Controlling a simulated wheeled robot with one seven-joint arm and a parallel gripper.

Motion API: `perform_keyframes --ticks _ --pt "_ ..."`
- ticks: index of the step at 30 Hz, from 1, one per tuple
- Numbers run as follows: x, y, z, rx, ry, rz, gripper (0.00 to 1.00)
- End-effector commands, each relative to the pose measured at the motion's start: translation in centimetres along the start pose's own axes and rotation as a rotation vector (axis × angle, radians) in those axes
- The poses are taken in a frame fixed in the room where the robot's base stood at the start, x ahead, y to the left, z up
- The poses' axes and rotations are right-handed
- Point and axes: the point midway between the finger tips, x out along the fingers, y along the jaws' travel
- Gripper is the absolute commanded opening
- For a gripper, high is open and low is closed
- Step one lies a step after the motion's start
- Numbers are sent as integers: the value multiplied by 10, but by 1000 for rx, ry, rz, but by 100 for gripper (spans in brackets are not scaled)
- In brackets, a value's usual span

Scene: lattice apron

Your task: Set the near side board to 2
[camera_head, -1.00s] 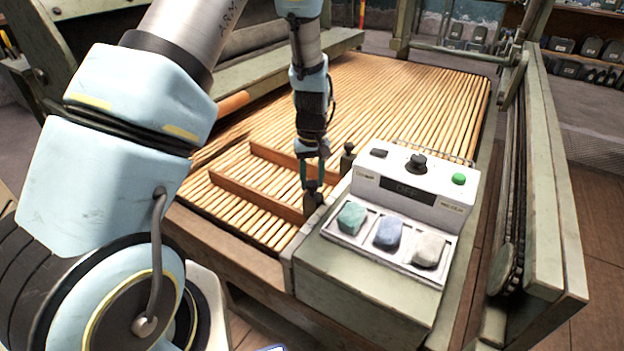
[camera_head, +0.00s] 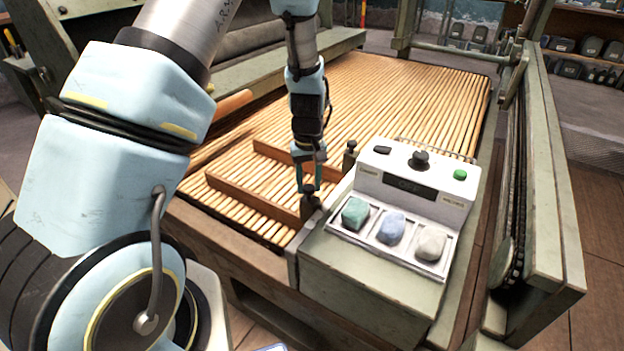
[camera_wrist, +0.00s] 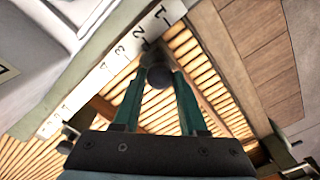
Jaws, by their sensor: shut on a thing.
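The near side board (camera_head: 250,198) is a brown strip standing on the slatted lattice bed, with a dark clamp block (camera_head: 311,207) at its right end. My gripper (camera_head: 308,190) is at this block. In the wrist view my gripper (camera_wrist: 160,85) has its green fingers closed around a dark round knob (camera_wrist: 159,76). A white scale strip (camera_wrist: 100,72) with black numerals runs beside the knob. The numerals 1, 2 and 3 show near the knob's end, but I cannot tell the exact reading. The far side board (camera_head: 285,157) lies parallel behind.
A dark post with a ball knob (camera_head: 350,155) stands just right of my gripper. A white control box (camera_head: 415,180) stands further right, with a tray of teal, blue and white lumps in front. A green frame (camera_head: 550,180) bounds the right side.

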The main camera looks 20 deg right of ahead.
Motion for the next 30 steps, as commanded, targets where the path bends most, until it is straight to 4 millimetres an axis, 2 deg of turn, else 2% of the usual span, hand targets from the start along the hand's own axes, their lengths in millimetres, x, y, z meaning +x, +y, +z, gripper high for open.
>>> perform_keyframes --ticks 8,9,16,25,30 --pt "-1 -2 1 0 1 0 0" --pt "-1 -2 1 0 1 1 44" --pt "-1 -2 2 0 1 0 70" --pt "-2 -2 2 0 1 0 71" --pt "-21 -1 1 0 4 2 71"
